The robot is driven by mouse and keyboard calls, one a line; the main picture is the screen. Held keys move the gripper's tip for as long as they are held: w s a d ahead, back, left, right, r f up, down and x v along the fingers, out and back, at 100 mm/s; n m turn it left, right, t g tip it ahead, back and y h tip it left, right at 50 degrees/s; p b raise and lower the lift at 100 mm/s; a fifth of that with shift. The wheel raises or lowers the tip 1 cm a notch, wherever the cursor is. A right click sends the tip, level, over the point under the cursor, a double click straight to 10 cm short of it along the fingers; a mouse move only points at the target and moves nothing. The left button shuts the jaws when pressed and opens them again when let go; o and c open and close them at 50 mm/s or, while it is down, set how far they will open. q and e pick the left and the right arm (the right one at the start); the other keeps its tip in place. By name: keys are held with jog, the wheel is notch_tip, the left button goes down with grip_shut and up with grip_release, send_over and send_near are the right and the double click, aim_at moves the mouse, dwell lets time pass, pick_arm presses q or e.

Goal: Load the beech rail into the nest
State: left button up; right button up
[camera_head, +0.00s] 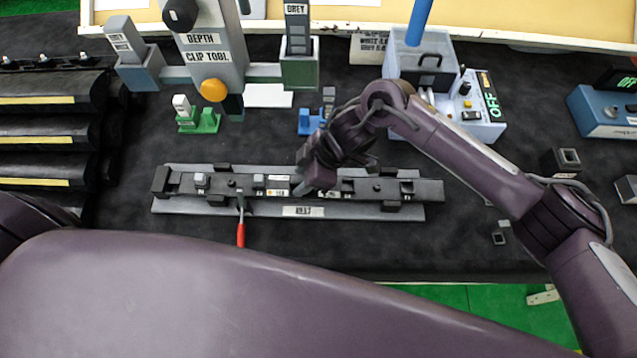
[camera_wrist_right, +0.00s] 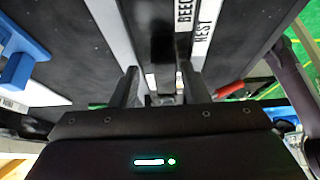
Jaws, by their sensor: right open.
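A long dark rail (camera_head: 350,187) lies lengthwise along a grey plate labelled NEST (camera_head: 240,208) in the head view. It carries small blocks and white labels; I cannot tell how fully it is seated. My right gripper (camera_head: 316,182) is over the middle of the rail, its jaws open. In the right wrist view, the gripper's two fingers (camera_wrist_right: 158,82) stand apart on either side of the dark rail (camera_wrist_right: 162,45). The nest plate (camera_wrist_right: 125,35) and a BEECH label also show there. A red-handled lever (camera_head: 241,232) is at the nest's front edge. My left gripper is out of view.
Behind the nest stand a depth clip tool (camera_head: 213,75), a green clip (camera_head: 200,122) and a blue clip (camera_head: 309,124). A clear bin (camera_head: 418,58) and a box reading OFF (camera_head: 480,112) are at the back right. Dark racks (camera_head: 45,130) stand left.

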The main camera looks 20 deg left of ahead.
jog(key=shift+s+d+f, duration=0.15)
jog(key=shift+s+f, duration=0.05)
jog(key=shift+f, duration=0.1)
jog(key=b+v, duration=0.1)
jog(key=v, duration=0.3)
jog(key=shift+w+r, duration=0.25)
jog(key=w+d+b, duration=0.1)
jog(key=d, duration=0.2)
jog(key=w+d+b, duration=0.1)
jog(key=d, duration=0.3)
jog(key=w+d+b, duration=0.1)
jog(key=d+b, duration=0.1)
jog(key=d, duration=0.1)
jog(key=shift+d+r, duration=0.15)
jog(key=shift+r, duration=0.2)
jog(key=shift+w+d+r, duration=0.1)
jog(key=shift+w+d, duration=0.05)
jog(key=shift+d, duration=0.55)
